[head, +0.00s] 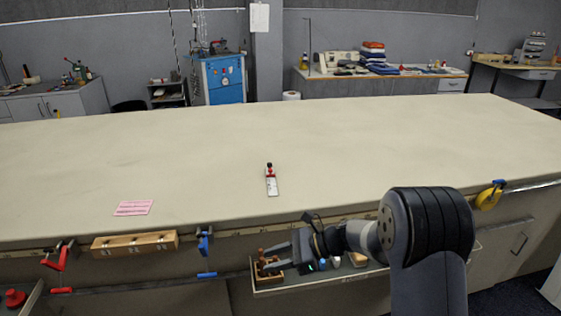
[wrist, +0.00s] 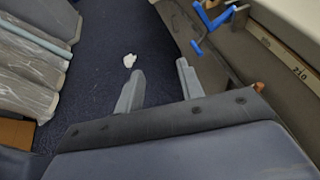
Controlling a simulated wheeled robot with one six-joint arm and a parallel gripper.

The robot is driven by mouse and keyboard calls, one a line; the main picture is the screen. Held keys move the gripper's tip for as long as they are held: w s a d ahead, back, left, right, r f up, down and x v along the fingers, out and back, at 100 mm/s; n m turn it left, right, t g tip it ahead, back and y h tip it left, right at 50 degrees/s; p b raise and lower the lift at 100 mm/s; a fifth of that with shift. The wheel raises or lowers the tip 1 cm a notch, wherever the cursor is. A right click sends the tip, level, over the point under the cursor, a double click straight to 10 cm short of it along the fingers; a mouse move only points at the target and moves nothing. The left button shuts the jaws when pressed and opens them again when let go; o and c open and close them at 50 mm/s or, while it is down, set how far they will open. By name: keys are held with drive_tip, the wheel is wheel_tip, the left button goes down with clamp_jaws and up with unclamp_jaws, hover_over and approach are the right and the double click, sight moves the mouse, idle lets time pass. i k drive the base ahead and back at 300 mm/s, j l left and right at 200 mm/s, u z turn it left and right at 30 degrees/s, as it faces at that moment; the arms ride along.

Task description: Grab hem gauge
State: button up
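The hem gauge (head: 271,183) appears to be the small white ruler-like piece with a red part and a dark knob at its far end. It lies on the cloth table (head: 370,150), near the middle and back from the front edge. My gripper (head: 266,258) is in front of the table's front edge, below the tabletop and apart from the gauge. In the wrist view my gripper (wrist: 157,82) has its two fingers spread with nothing between them. The gauge does not show in the wrist view.
A pink marked card (head: 133,208) lies left on the table. A wooden block (head: 135,244), blue clamp (head: 204,241) and red clamp (head: 58,256) line the front edge. A shelf with small items (head: 268,288) sits by my gripper. Most of the tabletop is clear.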

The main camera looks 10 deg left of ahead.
sight(272, 185)
drive_tip(key=i+u, duration=0.1)
drive_tip(key=i, duration=0.85)
drive_tip(key=i+l+u, duration=0.1)
drive_tip(key=i, duration=0.8)
drive_tip(key=l, duration=0.1)
